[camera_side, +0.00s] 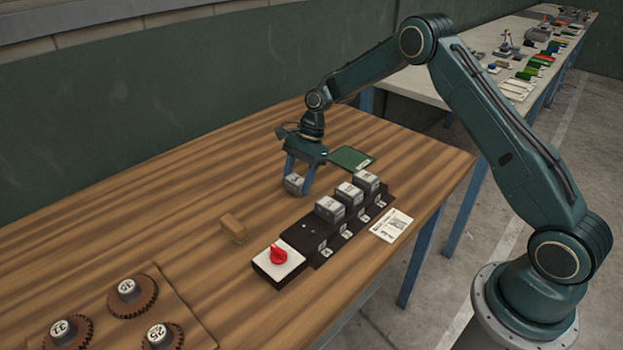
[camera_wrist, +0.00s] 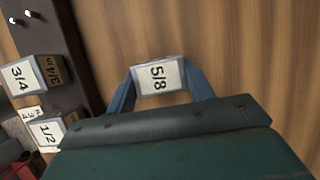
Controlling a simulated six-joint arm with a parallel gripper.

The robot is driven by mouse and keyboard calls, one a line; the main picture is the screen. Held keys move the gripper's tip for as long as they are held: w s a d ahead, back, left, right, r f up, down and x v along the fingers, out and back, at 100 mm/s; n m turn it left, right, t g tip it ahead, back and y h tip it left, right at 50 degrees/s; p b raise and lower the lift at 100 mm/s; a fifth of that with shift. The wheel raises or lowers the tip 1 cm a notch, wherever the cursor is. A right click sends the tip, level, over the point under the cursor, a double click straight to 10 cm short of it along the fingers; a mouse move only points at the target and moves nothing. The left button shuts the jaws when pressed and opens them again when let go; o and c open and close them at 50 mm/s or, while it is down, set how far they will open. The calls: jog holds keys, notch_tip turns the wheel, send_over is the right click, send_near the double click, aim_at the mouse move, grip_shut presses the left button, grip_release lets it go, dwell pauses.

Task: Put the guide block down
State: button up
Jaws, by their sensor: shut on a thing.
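The guide block (camera_side: 294,184) is a small grey cube held between the blue fingers of my gripper (camera_side: 297,180). In the wrist view the block (camera_wrist: 158,75) shows a white face marked 5/8, with the fingers of my gripper (camera_wrist: 158,84) on both its sides. It is at or close above the wooden table (camera_side: 190,190), behind and left of a black rack (camera_side: 318,235). I cannot tell whether it touches the table. The rack carries three similar grey blocks; in the wrist view one (camera_wrist: 33,75) reads 3/4 and another (camera_wrist: 48,132) reads 1/2.
A red knob (camera_side: 278,254) on a white base is at the rack's near end. A small wooden block (camera_side: 233,228) lies left of the rack. A green mat (camera_side: 351,158) and a printed card (camera_side: 391,225) lie nearby. Toothed brown discs (camera_side: 131,295) are at front left. The table's back left is clear.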

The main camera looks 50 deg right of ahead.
jog(key=shift+f, duration=0.1)
jog(key=o, duration=1)
jog(key=shift+c, duration=0.2)
jog(key=v, duration=1.2)
